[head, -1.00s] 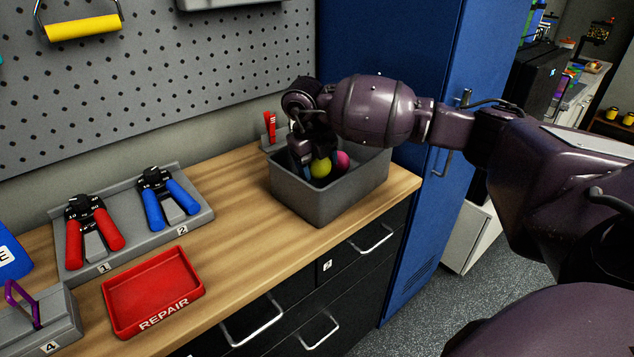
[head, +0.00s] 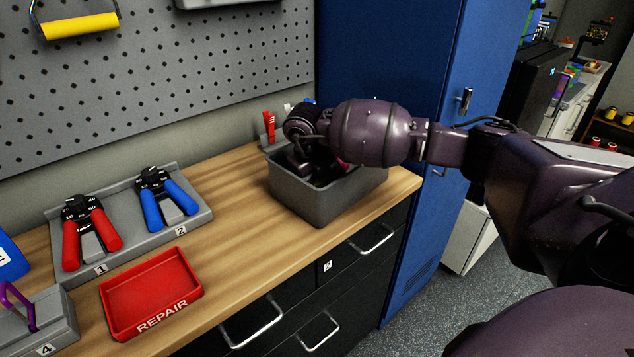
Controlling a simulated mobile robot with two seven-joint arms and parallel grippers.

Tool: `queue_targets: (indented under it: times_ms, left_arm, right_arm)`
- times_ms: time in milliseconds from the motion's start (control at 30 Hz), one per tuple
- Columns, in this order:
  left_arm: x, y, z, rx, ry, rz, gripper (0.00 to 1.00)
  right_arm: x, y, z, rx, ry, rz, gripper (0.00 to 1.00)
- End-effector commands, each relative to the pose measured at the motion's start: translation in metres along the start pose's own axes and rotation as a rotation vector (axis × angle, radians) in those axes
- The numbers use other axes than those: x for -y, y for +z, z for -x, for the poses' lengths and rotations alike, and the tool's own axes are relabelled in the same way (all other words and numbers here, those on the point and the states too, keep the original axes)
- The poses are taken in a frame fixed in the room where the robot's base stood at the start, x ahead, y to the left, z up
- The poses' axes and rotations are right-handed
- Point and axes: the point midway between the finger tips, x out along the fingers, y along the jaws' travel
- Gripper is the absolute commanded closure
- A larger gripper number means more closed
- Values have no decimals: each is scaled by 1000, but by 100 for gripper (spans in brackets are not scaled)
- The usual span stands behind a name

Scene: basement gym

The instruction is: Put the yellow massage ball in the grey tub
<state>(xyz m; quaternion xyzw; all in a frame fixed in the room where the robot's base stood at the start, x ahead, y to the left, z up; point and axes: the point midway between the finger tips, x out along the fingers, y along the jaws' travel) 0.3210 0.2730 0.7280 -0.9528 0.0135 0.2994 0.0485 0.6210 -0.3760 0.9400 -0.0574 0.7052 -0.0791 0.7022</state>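The grey tub (head: 318,203) stands on the wooden worktop near its right end. My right arm comes in from the right, and my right gripper (head: 322,175) reaches down into the tub. Its fingertips are hidden by the tub wall and by my wrist, so I cannot see whether it is open or shut. The yellow massage ball is hidden now. A sliver of a pink ball (head: 343,164) shows in the tub beside the gripper. My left gripper is not in view.
A red REPAIR tray (head: 150,290) lies at the front of the worktop (head: 235,230). Behind it, a grey rack (head: 122,218) holds red and blue hand grips. A blue cabinet (head: 385,60) stands right of the worktop, and a pegboard wall (head: 190,80) is behind.

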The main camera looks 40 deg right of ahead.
Motion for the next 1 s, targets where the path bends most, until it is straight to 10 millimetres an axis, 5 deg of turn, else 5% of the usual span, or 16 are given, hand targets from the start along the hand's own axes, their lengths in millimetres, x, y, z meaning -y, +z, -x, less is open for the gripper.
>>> queue_targets:
  times_ms: [367,1000]
  left_arm:
    - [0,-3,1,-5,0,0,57]
    - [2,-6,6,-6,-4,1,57]
  right_arm:
    - [1,0,10,2,0,0,10]
    - [1,0,114,3,0,-1,10]
